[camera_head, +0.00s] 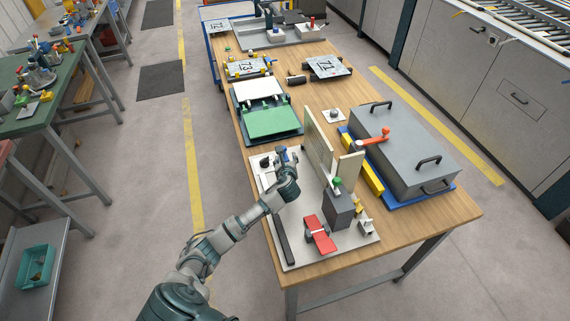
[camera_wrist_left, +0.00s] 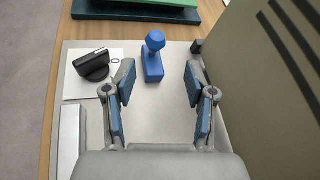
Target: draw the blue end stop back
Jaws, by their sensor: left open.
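The blue end stop (camera_wrist_left: 153,62), a block with a knob on top, stands on the light base plate (camera_wrist_left: 160,122) of the panel bender. In the left wrist view it stands ahead of my left gripper (camera_wrist_left: 160,82), centred between the fingers and apart from them. The gripper is open and empty. In the head view, my left gripper (camera_head: 287,170) is over the far left part of the plate, close to the blue end stop (camera_head: 283,155) and partly covering it. My right gripper is not in view.
An upright beige panel (camera_head: 318,142) stands right of my gripper, and shows large in the wrist view. A black-handled piece (camera_wrist_left: 93,66) sits left of the end stop. A red-handled clamp (camera_head: 320,234) and dark block (camera_head: 339,208) are nearer. A grey lidded box (camera_head: 400,150) is at right.

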